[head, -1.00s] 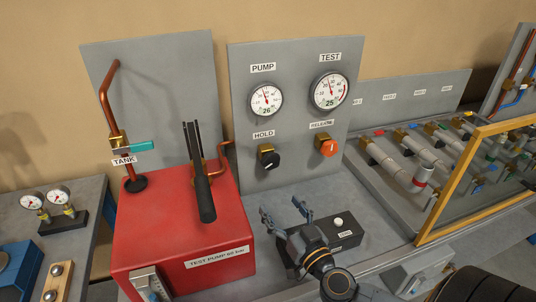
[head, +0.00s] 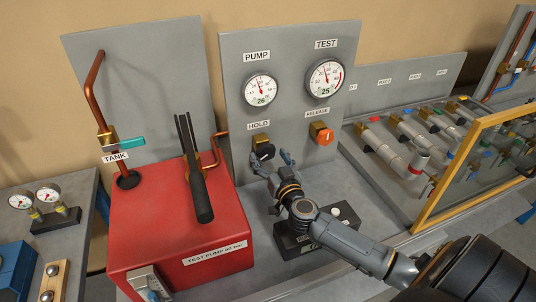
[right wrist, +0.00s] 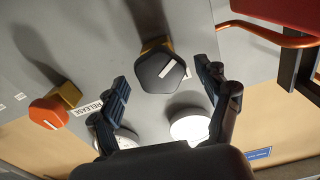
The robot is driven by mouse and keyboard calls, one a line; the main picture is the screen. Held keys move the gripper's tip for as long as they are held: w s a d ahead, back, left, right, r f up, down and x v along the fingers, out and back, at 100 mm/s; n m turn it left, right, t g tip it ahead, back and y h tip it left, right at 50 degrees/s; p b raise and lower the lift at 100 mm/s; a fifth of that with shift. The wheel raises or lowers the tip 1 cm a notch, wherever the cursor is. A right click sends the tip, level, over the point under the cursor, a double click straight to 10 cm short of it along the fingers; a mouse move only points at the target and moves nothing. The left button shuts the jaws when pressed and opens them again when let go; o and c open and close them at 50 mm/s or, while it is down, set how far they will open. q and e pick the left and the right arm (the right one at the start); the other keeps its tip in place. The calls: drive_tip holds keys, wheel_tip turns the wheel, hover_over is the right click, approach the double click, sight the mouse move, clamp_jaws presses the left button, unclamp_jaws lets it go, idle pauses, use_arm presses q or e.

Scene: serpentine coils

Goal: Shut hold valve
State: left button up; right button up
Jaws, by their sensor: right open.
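The black hold valve knob (head: 263,150) sits on the grey panel under the HOLD label (head: 258,125). In the right wrist view the knob (right wrist: 160,72) shows its white pointer line, lying diagonally, and a brass body behind it. My right gripper (head: 272,164) is open just in front of and below the knob in the head view. In the right wrist view its two fingers (right wrist: 163,78) stand apart on either side of the knob, with gaps visible; I cannot tell the exact depth. My left gripper is not in view.
The orange release knob (head: 321,134) is close on the right. The PUMP gauge (head: 260,89) and TEST gauge (head: 324,78) are above. The red test pump (head: 180,235) with its black lever (head: 197,185) stands at left. A dark box (head: 293,244) lies below my right arm.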

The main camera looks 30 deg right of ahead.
drive_tip(key=shift+w+d, duration=0.1)
drive_tip(key=shift+w, duration=0.5)
drive_tip(key=shift+s, duration=0.1)
drive_tip(key=c, duration=1.2)
drive_tip(key=shift+o, duration=0.2)
drive_tip(key=shift+r+m+p, duration=0.2)
drive_tip(key=shift+m+p, duration=1.5)
drive_tip(key=shift+p, duration=0.1)
drive_tip(key=m+p, duration=0.1)
drive_tip(key=m, duration=0.1)
drive_tip(key=shift+m+p, duration=0.3)
drive_tip(key=m+p, duration=0.1)
drive_tip(key=m, duration=0.1)
drive_tip(key=shift+f+m, duration=0.1)
drive_tip(key=shift+m, duration=0.3)
drive_tip(key=m, duration=0.3)
drive_tip(key=shift+f+m, duration=0.1)
drive_tip(key=shift+m, duration=0.3)
drive_tip(key=m, duration=0.3)
drive_tip(key=shift+m, duration=0.3)
drive_tip(key=m, duration=0.4)
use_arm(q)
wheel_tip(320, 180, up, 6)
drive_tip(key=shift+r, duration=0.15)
use_arm(e)
drive_tip(key=shift+m, duration=2)
